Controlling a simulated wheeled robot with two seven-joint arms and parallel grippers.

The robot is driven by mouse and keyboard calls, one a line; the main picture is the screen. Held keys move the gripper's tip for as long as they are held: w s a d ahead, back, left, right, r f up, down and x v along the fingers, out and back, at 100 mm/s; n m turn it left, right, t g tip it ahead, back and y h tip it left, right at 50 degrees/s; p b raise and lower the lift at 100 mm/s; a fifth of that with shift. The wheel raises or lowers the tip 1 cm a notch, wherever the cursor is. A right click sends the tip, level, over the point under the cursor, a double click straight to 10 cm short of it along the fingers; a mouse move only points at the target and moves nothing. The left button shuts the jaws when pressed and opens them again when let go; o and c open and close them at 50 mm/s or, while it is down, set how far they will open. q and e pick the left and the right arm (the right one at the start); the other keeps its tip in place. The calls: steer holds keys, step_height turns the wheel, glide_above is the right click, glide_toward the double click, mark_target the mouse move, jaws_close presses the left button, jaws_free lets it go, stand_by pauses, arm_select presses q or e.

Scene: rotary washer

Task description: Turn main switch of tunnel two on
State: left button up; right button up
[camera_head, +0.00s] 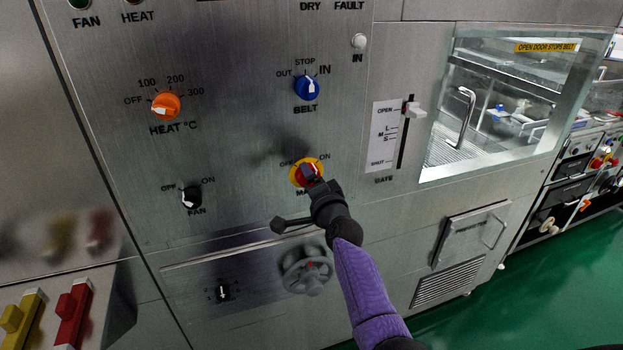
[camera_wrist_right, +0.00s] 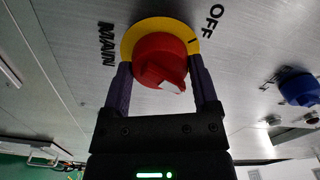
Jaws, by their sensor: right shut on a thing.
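The main switch is a red knob on a round yellow plate (camera_head: 296,176), set low in the steel panel between the marks OFF and ON. My right gripper (camera_head: 310,174) reaches it from below right and covers part of it and its label. In the right wrist view the red knob (camera_wrist_right: 160,60) sits between the two fingers of my right gripper (camera_wrist_right: 160,85), which is shut on it. A white pointer mark on the knob shows near the gripper's palm, away from the OFF label. My left gripper is not in view.
Around it are the orange heat knob (camera_head: 166,105), blue belt knob (camera_head: 306,87), black fan knob (camera_head: 191,197) and gate slider (camera_head: 414,110). A grey handwheel (camera_head: 307,270) and a lever (camera_head: 290,224) lie below. A glass window (camera_head: 500,105) is at the right.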

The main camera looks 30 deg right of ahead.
steer(key=shift+m, duration=1.9)
steer(key=o, duration=1.1)
steer(key=p+v, duration=0.3)
steer(key=v, duration=0.7)
steer(key=shift+d+p, duration=0.1)
steer(key=shift+p, duration=0.2)
